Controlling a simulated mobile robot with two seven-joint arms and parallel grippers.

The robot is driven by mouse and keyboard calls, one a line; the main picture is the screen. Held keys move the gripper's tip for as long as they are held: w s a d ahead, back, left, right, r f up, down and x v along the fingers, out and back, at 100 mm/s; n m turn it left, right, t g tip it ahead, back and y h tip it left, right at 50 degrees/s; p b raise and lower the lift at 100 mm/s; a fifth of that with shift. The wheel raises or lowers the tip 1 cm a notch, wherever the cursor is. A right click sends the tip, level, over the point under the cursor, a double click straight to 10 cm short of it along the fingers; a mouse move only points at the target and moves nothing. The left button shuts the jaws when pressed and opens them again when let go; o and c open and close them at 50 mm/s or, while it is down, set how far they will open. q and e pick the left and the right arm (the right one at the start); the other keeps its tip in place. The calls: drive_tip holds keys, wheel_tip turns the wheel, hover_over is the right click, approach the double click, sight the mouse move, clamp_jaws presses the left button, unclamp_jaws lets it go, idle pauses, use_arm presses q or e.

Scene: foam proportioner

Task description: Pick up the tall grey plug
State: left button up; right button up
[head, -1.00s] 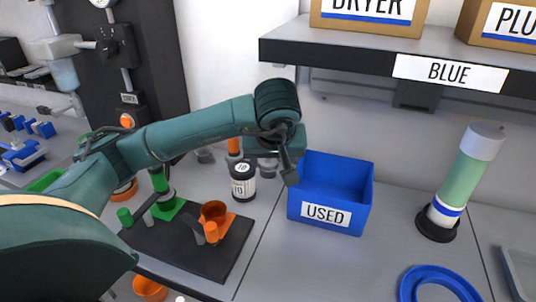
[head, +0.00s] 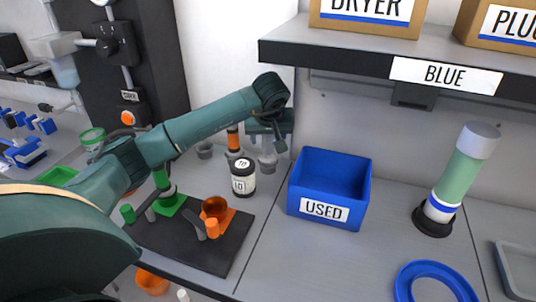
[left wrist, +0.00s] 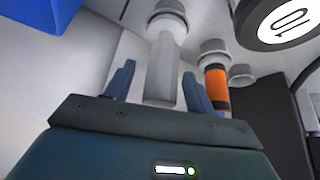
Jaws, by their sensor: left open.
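The tall grey plug (head: 267,158) stands at the back of the bench, left of the blue bin, with its upper part partly hidden by my left gripper in the head view. In the left wrist view the plug (left wrist: 162,70) is a plain pale grey cylinder with a wider round base. My left gripper (head: 268,140) is open at the plug. Its two blue fingers (left wrist: 158,88) appear on either side of the plug in the wrist view, with gaps showing. I cannot tell how deep the plug sits between them. My right gripper is not in view.
An orange-banded plug (head: 233,140) and a short grey one (head: 205,151) stand to the left. A black-and-white jar (head: 243,177) is in front. The blue USED bin (head: 302,207) is to the right, below the BLUE shelf (head: 320,50). A dark board (head: 165,235) holds fixtures.

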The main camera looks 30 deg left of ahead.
use_arm(q)
drive_tip(key=shift+w+a+f, duration=0.1)
drive_tip(key=shift+w+f, duration=0.05)
drive_tip(key=shift+f, duration=0.2)
drive_tip(key=shift+c, duration=0.2)
drive_tip(key=c, duration=1)
drive_tip(key=shift+c, duration=0.4)
drive_tip(key=shift+r, duration=0.2)
